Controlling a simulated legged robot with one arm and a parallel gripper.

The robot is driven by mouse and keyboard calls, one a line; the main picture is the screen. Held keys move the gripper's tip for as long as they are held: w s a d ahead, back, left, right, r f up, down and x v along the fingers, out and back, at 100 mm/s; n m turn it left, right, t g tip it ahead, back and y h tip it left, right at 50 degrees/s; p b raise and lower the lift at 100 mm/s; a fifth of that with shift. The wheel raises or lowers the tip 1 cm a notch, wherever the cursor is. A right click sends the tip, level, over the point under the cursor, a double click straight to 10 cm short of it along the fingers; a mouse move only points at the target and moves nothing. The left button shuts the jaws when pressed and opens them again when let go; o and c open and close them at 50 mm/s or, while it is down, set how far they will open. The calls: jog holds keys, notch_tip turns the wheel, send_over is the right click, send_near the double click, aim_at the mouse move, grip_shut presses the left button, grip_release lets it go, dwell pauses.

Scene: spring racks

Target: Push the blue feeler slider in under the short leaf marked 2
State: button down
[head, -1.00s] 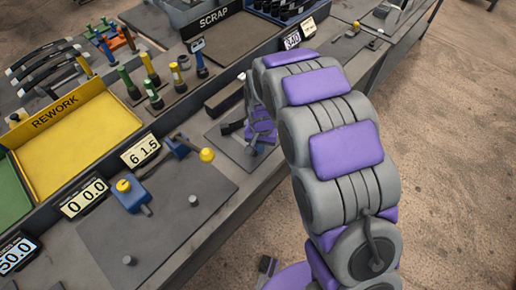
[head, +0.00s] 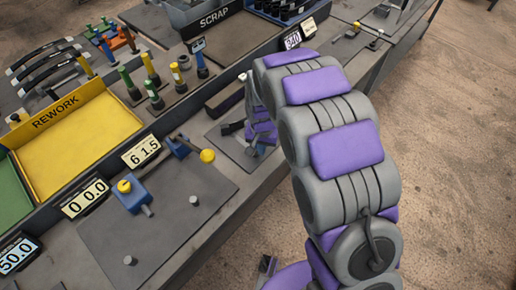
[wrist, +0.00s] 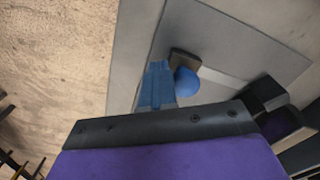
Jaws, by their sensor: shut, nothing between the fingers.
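In the wrist view a blue piece with a ridged top (wrist: 157,88) lies on a grey plate, beside a rounded blue knob (wrist: 186,82) and a small brown-grey block; it looks like the feeler slider. The dark front edge and purple shell of my gripper fill the bottom of that view, close to the blue piece; I cannot tell if they touch. In the head view my gripper (head: 254,140) is low over a small grey plate on the bench, shut and empty, partly behind my arm. I cannot make out the short leaf or its 2 mark.
A yellow REWORK tray (head: 80,140) is at left. A SCRAP bin (head: 214,20) and colored-handled tools stand at the back. Open floor lies to the right.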

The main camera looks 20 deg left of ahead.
notch_tip(320, 180, up, 7)
jog(key=p, duration=0.2)
jog(key=shift+p, duration=0.35)
dwell(0.5)
dwell(0.5)
jog(key=s+d+r, duration=0.4)
jog(key=d+r, duration=0.2)
jog(key=d, duration=0.3)
jog(key=s+d+r, duration=0.4)
jog(key=d+r, duration=0.2)
jog(key=d, duration=0.3)
jog(key=s+d+r+g, duration=0.1)
jog(key=s+d, duration=0.4)
jog(key=s, duration=0.5)
jog(key=s+d+r+m, duration=0.1)
jog(key=s+d+r, duration=0.3)
jog(key=s, duration=0.6)
jog(key=shift+d+g, duration=0.4)
jog(key=shift+d, duration=0.85)
